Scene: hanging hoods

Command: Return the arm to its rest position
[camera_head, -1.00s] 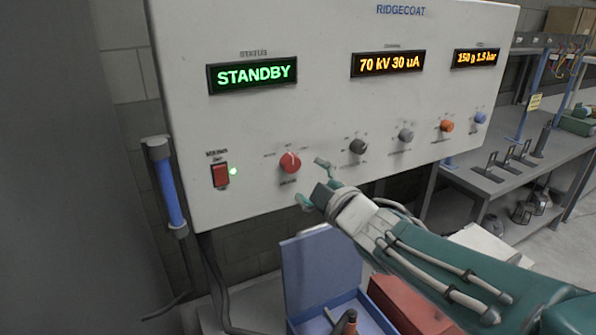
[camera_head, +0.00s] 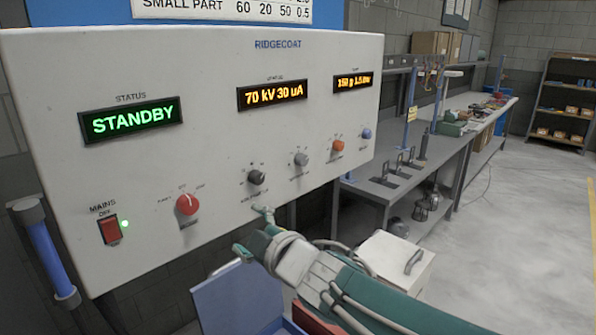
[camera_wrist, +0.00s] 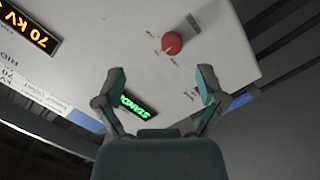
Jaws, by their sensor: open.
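My gripper (camera_head: 254,231) is open and empty, below and in front of the white control panel (camera_head: 210,60) in the head view. My teal and white arm reaches in from the lower right. In the wrist view my gripper (camera_wrist: 160,85) shows two spread fingers with nothing between them. The panel (camera_wrist: 225,45) fills much of that view, tilted. The red knob (camera_head: 187,204) is left of my gripper in the head view, and it also shows beyond the fingers in the wrist view (camera_wrist: 173,44). The green display (camera_head: 130,119) reads STANDBY.
A blue box with a raised lid (camera_head: 238,300) stands below my gripper. A white case (camera_head: 395,262) is behind my arm. A grey workbench (camera_head: 385,190) stands to the right. A blue-sleeved post (camera_head: 48,258) is at the left. Open floor lies at the far right.

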